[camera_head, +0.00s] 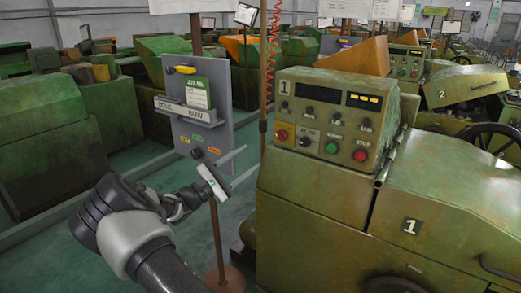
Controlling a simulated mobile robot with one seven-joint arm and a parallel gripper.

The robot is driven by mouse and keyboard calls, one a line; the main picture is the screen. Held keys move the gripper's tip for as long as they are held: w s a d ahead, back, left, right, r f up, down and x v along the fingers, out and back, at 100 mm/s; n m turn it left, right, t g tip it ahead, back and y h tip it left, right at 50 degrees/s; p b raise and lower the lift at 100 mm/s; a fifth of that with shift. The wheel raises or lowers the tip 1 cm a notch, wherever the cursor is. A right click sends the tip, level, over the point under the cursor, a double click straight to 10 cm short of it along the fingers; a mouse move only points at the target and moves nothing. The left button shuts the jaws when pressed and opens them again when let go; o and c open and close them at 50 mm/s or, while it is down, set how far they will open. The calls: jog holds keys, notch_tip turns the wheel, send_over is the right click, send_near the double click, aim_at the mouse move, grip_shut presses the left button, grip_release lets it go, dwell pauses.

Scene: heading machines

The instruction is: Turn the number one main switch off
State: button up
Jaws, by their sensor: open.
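The control panel (330,118) of machine number one stands right of centre, with a "1" plate at its upper left. At its lower left is a red control on a yellow plate (282,134), which looks like the main switch; its label and setting are too small to read. A black knob (304,142) is beside it. A green button (332,148) and a red button (360,155) are to the right. My gripper (252,157) is open and empty, left of the panel and apart from it, its fingers pointing right.
A grey board (213,78) with a job card stands on a pole behind my gripper. A red coiled cable (272,50) hangs beside the panel. The green machine body (310,225) fills the lower right. Another machine marked "2" (455,85) is behind.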

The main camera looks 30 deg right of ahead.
jog(key=v, duration=0.5)
jog(key=shift+a, duration=0.1)
jog(key=shift+s, duration=0.1)
